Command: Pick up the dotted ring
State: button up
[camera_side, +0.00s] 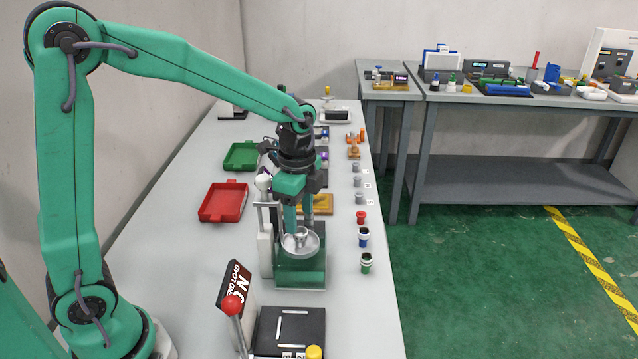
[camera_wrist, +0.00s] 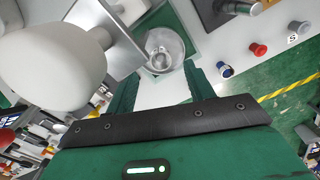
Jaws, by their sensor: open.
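A small metallic ring-like piece (camera_side: 300,236) sits in a round silver dish (camera_side: 313,249) on a green-based machine. In the wrist view the piece (camera_wrist: 160,61) shows inside the dish (camera_wrist: 174,44), beyond my fingertips. I cannot make out dots on it. My gripper (camera_side: 299,226) points down over the dish. Its two fingers are apart, on either side of the piece as seen from the side. In the wrist view my gripper (camera_wrist: 163,70) is open with nothing held between the fingers. Whether the fingers touch the piece cannot be told.
The machine's upright with a white knob (camera_wrist: 50,68) stands close beside my gripper. A red tray (camera_side: 222,202) and a green tray (camera_side: 241,156) lie to the left. Small capped containers (camera_side: 363,237) line the right table edge. A black device with a red-knobbed lever (camera_side: 232,306) stands in front.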

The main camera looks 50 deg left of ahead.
aim_at(300, 234)
jog(key=shift+f, duration=1.9)
jog(key=c, duration=1.1)
jog(key=shift+r, duration=0.15)
jog(key=shift+w+r, duration=0.1)
jog(key=shift+r, duration=0.4)
notch_tip(300, 234, up, 3)
jog(key=shift+d+r, duration=0.15)
jog(key=s+d+r, duration=0.2)
jog(key=d, duration=0.1)
jog(key=s+d+r, duration=0.2)
jog(key=d, duration=0.1)
jog(key=s+d+r, duration=0.2)
jog(key=d, duration=0.1)
jog(key=shift+s+d+r, duration=0.1)
jog(key=shift+s+r, duration=0.15)
jog(key=shift+s, duration=0.15)
jog(key=shift+c, duration=0.2)
